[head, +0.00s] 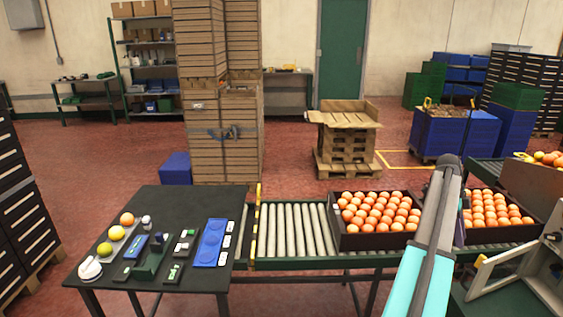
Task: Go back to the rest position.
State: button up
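My arm rises from the lower right in the head view, with a teal and grey link in front of the conveyor. My gripper does not show; whether it holds anything cannot be seen. A dark crate of oranges (385,243) sits on the roller conveyor (291,263), left of my arm. A second crate of oranges (505,237) is right of it, partly hidden by my arm. On the black table (190,281) are an orange (127,219), a yellow fruit (117,233), a green-yellow fruit (104,249) and a blue tray (211,243) with round pockets.
A white object (90,268) and small dark devices lie on the table. Tall stacked wooden crates (222,130) stand behind it, with a blue box (175,168) beside them. A pallet stack (346,140) stands mid-floor. The rollers left of the first crate are bare.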

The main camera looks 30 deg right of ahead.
jog(key=w+a+f+n, duration=0.5)
jog(key=w+a+f, duration=0.4)
jog(key=w+f, duration=0.2)
jog(key=w+a+f+n, duration=0.4)
jog(key=a+f, duration=0.3)
jog(key=a, duration=0.3)
jog(key=w+a+f+n+y, duration=0.1)
jog(key=w+a+f+n, duration=0.25)
jog(key=a+f, duration=0.45)
jog(key=w+a+f+n, duration=0.4)
jog(key=a+f, duration=0.2)
jog(key=a, duration=0.5)
jog(key=s+a+f+n, duration=0.2)
jog(key=a+f+n, duration=0.25)
jog(key=a, duration=0.65)
jog(key=s+a+f+n, duration=0.3)
jog(key=a+f, duration=0.3)
jog(key=a, duration=0.5)
jog(key=s+a+f+n, duration=0.3)
jog(key=s+a+n, duration=0.1)
jog(key=s+a, duration=0.3)
jog(key=s+a+f+n+g, duration=0.1)
jog(key=s+a+f+n, duration=0.1)
jog(key=s+a+n, duration=0.2)
jog(key=s+a, duration=0.3)
jog(key=a, duration=0.1)
jog(key=shift+a+f+n+p, duration=0.2)
jog(key=shift+f+n+p, duration=0.1)
jog(key=shift+f+p, duration=0.1)
